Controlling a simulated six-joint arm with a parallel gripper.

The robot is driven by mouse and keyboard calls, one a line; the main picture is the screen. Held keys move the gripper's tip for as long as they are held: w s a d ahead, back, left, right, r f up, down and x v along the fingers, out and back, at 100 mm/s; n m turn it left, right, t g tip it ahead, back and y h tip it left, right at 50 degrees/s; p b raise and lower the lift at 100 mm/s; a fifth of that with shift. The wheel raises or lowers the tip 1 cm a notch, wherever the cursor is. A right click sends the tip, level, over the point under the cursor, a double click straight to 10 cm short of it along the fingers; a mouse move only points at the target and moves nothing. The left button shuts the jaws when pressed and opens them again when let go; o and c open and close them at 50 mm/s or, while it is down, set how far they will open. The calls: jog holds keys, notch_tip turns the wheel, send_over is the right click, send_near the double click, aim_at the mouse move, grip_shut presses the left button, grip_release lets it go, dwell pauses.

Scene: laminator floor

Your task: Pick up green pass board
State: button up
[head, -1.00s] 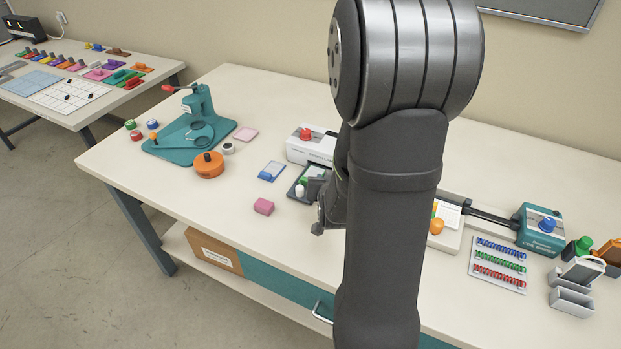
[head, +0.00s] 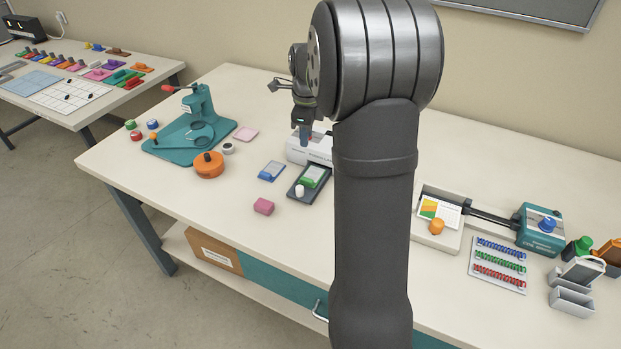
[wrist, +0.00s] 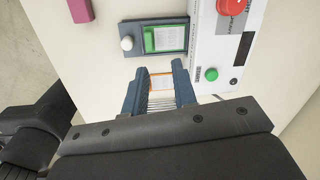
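The green pass board (head: 314,176) lies on a dark tray (head: 299,192) in front of the white laminator. It has a pale clear panel, and in the wrist view it (wrist: 149,40) shows on the tray just beyond my fingertips. My gripper (wrist: 159,66) points down with its two dark blue fingers apart. In the head view my gripper (head: 304,136) hangs above the laminator, behind the green board and clear of it. Between the fingers in the wrist view shows an orange-edged board (wrist: 161,81); it seems to lie on the table below, hidden by my arm in the head view.
A white knob (head: 299,190) stands on the tray's near end. The white laminator (head: 299,150) is close behind. A blue board (head: 271,171) lies left of the tray, a pink block (head: 263,206) in front. The table's front strip is clear.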

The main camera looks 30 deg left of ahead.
notch_tip(320, 180, up, 3)
jog(key=m+g, duration=0.1)
jog(key=m, duration=0.1)
send_over(307, 179)
jog(key=shift+m+h, duration=0.3)
jog(key=shift+h, duration=0.1)
notch_tip(307, 179, down, 12)
jog(key=shift+a+r, duration=0.1)
jog(key=shift+a, duration=0.05)
jog(key=shift+f, duration=2.75)
grip_shut()
